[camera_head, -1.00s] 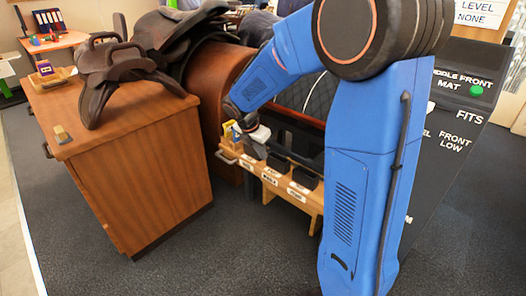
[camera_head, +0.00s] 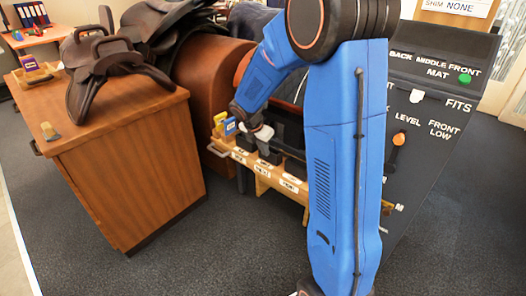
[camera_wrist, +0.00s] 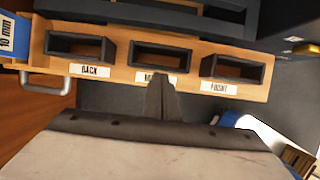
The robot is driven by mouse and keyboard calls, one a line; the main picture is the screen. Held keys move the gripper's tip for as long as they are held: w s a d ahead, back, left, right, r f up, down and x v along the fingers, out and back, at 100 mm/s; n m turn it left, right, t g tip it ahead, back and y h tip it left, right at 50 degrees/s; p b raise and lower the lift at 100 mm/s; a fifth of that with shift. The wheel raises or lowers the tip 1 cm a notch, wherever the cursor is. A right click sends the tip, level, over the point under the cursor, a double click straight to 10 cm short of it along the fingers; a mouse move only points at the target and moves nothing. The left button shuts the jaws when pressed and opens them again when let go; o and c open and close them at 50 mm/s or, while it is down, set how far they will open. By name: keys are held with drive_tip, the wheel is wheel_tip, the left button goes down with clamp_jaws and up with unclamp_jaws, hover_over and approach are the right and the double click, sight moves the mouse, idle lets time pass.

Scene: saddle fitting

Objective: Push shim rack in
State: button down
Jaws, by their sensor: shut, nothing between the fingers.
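The wooden shim rack (camera_head: 262,172) stands out beside the brown saddle stand. In the wrist view the rack's front (camera_wrist: 122,77) shows black pockets labelled BACK and FRONT, with a partly hidden label between them. These pockets look empty. A metal handle (camera_wrist: 42,84) is at the rack's left end. My gripper (camera_wrist: 163,80) is shut and empty, its fingertips overlapping the middle label in the wrist view. I cannot tell whether they touch the rack. In the head view my gripper (camera_head: 262,133) is above the rack, partly hidden. A blue 10 mm shim (camera_wrist: 12,35) is at the rack's left.
A wooden cabinet (camera_head: 135,165) with a saddle tree (camera_head: 105,65) on it stands left. A dark sign panel (camera_head: 435,95) with a green knob (camera_head: 464,78) and an orange knob (camera_head: 399,139) stands right. The grey floor (camera_head: 235,240) in front is clear.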

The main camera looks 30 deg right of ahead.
drive_tip(key=w+d, duration=0.1)
drive_tip(key=d, duration=0.1)
drive_tip(key=w+d, duration=0.1)
drive_tip(key=d, duration=0.2)
drive_tip(key=w+d, duration=0.1)
drive_tip(key=d, duration=0.2)
drive_tip(key=shift+w+d, duration=0.15)
drive_tip(key=shift+w, duration=0.05)
